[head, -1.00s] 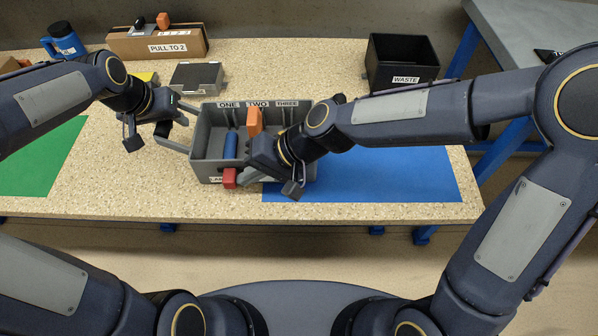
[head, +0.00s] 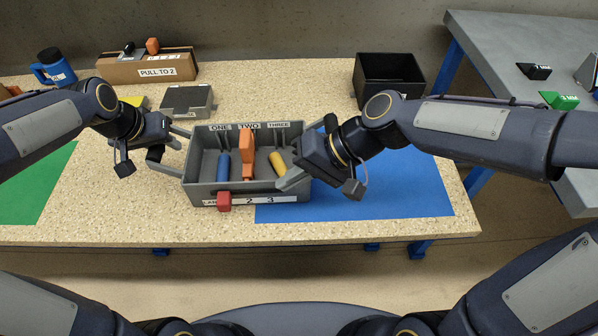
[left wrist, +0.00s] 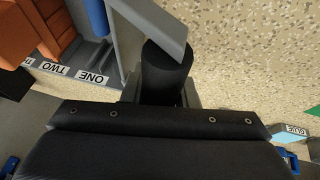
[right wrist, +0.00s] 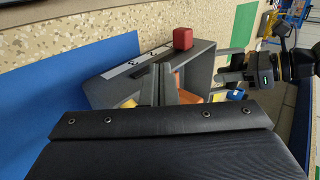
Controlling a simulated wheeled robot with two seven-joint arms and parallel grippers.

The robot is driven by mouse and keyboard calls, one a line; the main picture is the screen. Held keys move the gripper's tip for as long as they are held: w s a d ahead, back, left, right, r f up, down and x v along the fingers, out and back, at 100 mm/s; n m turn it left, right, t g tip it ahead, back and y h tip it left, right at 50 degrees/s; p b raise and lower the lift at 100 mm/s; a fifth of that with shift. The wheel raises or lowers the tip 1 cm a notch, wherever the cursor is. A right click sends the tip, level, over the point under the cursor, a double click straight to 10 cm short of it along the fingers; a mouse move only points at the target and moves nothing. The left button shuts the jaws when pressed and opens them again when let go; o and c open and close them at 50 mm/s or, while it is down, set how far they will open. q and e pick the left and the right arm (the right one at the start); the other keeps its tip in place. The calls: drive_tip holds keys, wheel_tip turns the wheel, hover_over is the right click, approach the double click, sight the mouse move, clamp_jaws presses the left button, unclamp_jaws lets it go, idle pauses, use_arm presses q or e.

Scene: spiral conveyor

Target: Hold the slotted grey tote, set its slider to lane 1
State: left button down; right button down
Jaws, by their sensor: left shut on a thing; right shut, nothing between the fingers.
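The slotted grey tote (head: 195,185) stands on the table, partly over the blue mat, with bays labelled ONE, TWO and THREE. Its red slider (head: 224,201) sits at the left of the front scale, left of the visible 2 and 3. The slider also shows in the right wrist view (right wrist: 183,38). My left gripper (head: 178,139) is shut on the tote's left black handle (left wrist: 166,72). My right gripper (head: 284,182) is shut and empty over the tote's right front rim; it also shows in the right wrist view (right wrist: 165,78).
A blue cylinder (head: 223,165), an orange piece (head: 246,150) and a yellow cylinder (head: 277,163) are in the tote. Behind are a grey box (head: 187,102), a PULL TO 2 carton (head: 150,67) and a black bin (head: 388,75). The blue mat (head: 415,190) is clear at right.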

use_arm(q)
drive_tip(key=shift+a+f, duration=0.1)
drive_tip(key=c, duration=1.1)
unclamp_jaws()
drive_tip(key=shift+o, duration=0.2)
use_arm(e)
drive_tip(key=shift+v, duration=1)
use_arm(q)
drive_tip(key=v, duration=1.2)
